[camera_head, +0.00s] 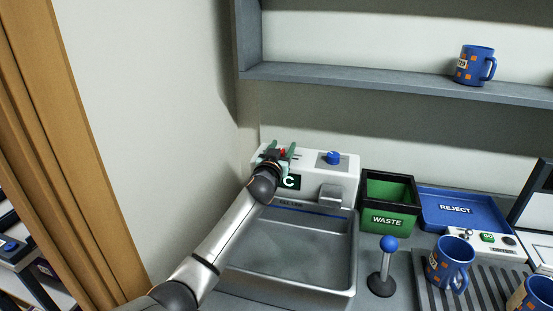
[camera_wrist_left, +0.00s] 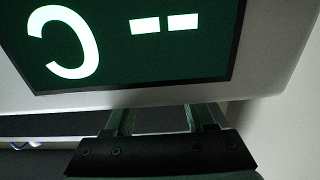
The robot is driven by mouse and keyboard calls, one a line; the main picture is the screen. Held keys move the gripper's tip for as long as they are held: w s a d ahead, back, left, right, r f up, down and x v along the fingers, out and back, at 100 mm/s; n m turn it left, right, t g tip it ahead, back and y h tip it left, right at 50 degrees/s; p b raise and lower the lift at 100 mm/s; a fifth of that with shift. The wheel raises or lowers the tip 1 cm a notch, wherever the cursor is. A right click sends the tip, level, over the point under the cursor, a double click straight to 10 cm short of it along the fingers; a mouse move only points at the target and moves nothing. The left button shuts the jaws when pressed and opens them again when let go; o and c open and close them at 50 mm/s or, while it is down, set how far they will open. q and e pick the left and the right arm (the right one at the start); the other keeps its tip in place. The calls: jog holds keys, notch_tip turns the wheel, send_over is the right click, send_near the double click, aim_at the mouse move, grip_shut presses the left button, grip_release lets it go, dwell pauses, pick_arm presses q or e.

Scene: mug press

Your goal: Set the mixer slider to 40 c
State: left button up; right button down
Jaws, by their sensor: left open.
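The white mixer panel (camera_head: 342,163) stands at the back of the sink, with a dark green display (camera_head: 290,182). In the left wrist view the display (camera_wrist_left: 140,40) appears upside down and shows two dashes and a C. A small red piece (camera_head: 282,153), apparently the slider knob, shows at the panel's top left. My left gripper (camera_head: 281,147) is open at the panel, its green fingers on either side of the red piece. Contact cannot be told. In the left wrist view the fingers of the left gripper (camera_wrist_left: 157,118) reach behind the panel edge, so their tips are hidden.
A blue knob (camera_head: 333,157) sits on the panel to the right. The sink basin (camera_head: 300,250) is below. A green waste bin (camera_head: 388,205), a blue reject tray (camera_head: 455,205) and a blue-topped lever (camera_head: 382,270) stand to the right. A wall is close on the left.

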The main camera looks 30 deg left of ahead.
pick_arm(q)
jog(key=v, duration=1.2)
jog(key=shift+f, duration=0.1)
